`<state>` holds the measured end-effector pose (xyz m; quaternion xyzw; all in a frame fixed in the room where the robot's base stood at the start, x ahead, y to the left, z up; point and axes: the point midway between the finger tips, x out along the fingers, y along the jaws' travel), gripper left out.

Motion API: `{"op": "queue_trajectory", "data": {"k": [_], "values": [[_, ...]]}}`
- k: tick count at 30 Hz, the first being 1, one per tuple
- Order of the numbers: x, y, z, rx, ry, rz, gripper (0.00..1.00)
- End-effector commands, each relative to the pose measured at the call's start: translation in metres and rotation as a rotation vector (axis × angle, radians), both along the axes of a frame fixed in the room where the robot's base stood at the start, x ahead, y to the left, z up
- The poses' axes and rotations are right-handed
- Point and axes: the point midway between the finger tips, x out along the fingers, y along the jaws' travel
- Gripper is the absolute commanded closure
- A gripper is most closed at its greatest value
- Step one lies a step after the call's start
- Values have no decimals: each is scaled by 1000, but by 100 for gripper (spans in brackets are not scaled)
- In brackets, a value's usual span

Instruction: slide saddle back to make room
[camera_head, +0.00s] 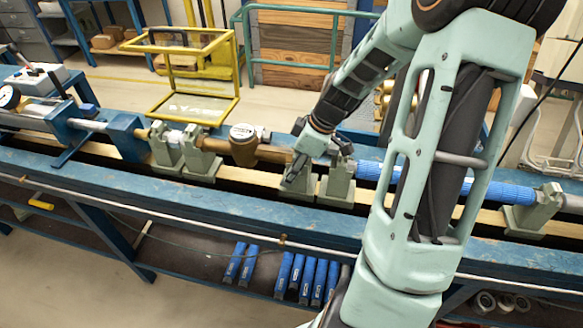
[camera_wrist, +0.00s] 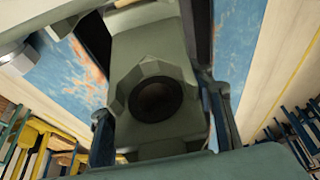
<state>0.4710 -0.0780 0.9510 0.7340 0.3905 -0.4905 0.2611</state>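A grey-green saddle (camera_wrist: 155,55) with a dark round bore fills the middle of the wrist view. In the head view, saddles (camera_head: 298,178) and (camera_head: 338,183) stand close together right of the brass meter (camera_head: 242,142). My gripper (camera_head: 297,170) is low at the left one of these, pointing down. In the wrist view, the fingers of my gripper (camera_wrist: 160,105) are spread apart, one on each side of the saddle. The fingers lie close to its sides; I cannot see whether they touch. My arm hides part of the bench to the right.
More saddles (camera_head: 183,155) stand left of the meter. A blue pipe (camera_head: 502,190) runs to a far-right saddle (camera_head: 535,210). The blue bench (camera_head: 150,193) has a long rail slot. A yellow frame (camera_head: 195,105) stands behind it; blue blocks (camera_head: 300,275) lie on the lower shelf.

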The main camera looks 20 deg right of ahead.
Motion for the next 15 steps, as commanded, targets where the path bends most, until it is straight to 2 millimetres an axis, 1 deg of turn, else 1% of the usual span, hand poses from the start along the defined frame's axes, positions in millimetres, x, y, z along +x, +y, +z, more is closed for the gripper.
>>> {"op": "queue_trajectory", "data": {"k": [1,10,15], "values": [[0,0,0,0,0,0,67],[0,0,0,-1,-1,0,100],[1,0,0,-1,-1,0,100]]}}
